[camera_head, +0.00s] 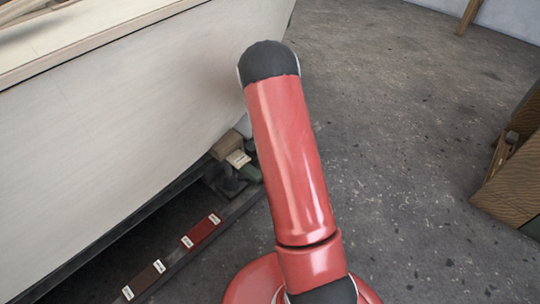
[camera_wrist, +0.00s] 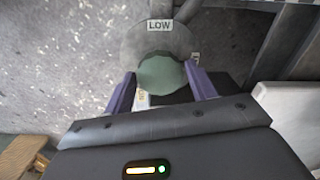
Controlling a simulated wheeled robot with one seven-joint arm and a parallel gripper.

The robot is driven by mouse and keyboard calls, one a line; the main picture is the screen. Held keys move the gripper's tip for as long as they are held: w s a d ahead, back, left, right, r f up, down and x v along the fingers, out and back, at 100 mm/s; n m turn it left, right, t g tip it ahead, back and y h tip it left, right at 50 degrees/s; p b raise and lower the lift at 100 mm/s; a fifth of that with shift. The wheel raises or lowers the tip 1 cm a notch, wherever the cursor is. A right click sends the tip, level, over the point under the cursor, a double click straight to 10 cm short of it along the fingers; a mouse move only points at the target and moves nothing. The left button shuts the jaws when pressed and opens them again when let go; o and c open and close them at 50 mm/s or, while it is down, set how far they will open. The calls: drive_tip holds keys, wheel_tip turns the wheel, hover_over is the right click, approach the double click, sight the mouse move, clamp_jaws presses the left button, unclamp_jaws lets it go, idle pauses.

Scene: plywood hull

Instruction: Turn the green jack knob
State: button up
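The green knob (camera_wrist: 161,74) is in the middle of the wrist view, a rounded faceted shape in front of a grey disc (camera_wrist: 150,36) marked "LOW". My gripper (camera_wrist: 161,78) has its two purple fingers apart, one on each side of the knob. Their tips are very close to its edges; firm contact does not show. In the head view the knob cannot be made out and my gripper is hidden behind my red arm. A small dark green block (camera_head: 250,173) shows left of the arm, by the hull's lower edge.
The pale plywood hull (camera_head: 120,120) fills the left of the head view. Labelled red (camera_head: 202,232) and brown (camera_head: 144,281) blocks lie along a dark rail below it. A wooden crate (camera_head: 514,165) stands at right. Grey floor between is open.

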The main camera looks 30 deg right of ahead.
drive_tip(key=shift+r+p, duration=0.7)
drive_tip(key=shift+r, duration=3.2)
drive_tip(key=shift+r, duration=0.15)
drive_tip(key=s+a+r+n+t+p, duration=0.1)
drive_tip(key=s+a+r+n+p, duration=0.15)
drive_tip(key=r, duration=0.55)
drive_tip(key=s+a+r+n+t+p, duration=0.1)
drive_tip(key=s+a+r, duration=0.3)
drive_tip(key=r, duration=0.4)
drive_tip(key=s+a+r+n+t+p, duration=0.1)
drive_tip(key=s+a+r+n, duration=0.15)
drive_tip(key=r, duration=0.65)
drive_tip(key=s+a+r+n+t+p, duration=0.1)
drive_tip(key=s+a+r+n+p, duration=0.1)
drive_tip(key=s+r, duration=0.3)
drive_tip(key=s+a+r+n+t+p, duration=0.1)
drive_tip(key=s+a+r+n+p, duration=0.1)
drive_tip(key=s, duration=1.1)
wheel_tip(320, 180, up, 3)
drive_tip(key=a+n, duration=0.1)
drive_tip(key=a, duration=0.1)
drive_tip(key=shift+s+a+t, duration=0.2)
drive_tip(key=shift+a+t, duration=0.1)
